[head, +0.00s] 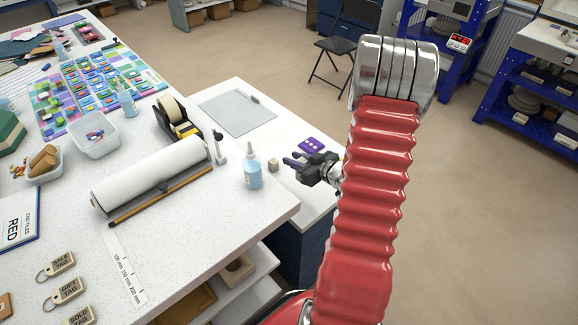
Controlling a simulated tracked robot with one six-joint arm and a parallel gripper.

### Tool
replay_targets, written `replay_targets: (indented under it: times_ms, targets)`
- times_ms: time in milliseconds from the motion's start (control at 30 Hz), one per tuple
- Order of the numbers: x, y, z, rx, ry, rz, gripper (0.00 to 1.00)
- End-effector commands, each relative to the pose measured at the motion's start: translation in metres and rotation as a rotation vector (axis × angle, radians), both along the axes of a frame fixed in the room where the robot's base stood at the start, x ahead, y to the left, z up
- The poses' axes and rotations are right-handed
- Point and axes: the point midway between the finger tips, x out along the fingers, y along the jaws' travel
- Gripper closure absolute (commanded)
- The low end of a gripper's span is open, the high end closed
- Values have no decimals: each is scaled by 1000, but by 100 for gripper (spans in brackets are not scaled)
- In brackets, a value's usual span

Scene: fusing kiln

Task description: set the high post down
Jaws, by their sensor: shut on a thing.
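My gripper (292,160) is at the middle of the head view, over the right part of the lower white worktop (215,88), with its dark fingers pointing left. I cannot tell how far the gripper is above the surface. My red arm covers what lies to the right.
A purple item (311,145) lies behind the gripper. A blue glue bottle (253,172) stands to the left. A grey sheet (237,112) lies further back, beside a tape dispenser (177,120). A white roll (152,174) is on the speckled bench.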

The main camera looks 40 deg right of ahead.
Motion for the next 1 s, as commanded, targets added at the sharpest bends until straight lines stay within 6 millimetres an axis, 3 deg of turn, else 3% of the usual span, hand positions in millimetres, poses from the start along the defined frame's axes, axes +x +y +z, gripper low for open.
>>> replay_targets:
  times_ms: [200, 667, 1000]
  targets:
    - [0, 0, -26, 2, 1, -1, 100]
    - [0, -1, -32, 1, 0, -1, 100]
    - [-1, -1, -64, 1, 1, -2, 100]
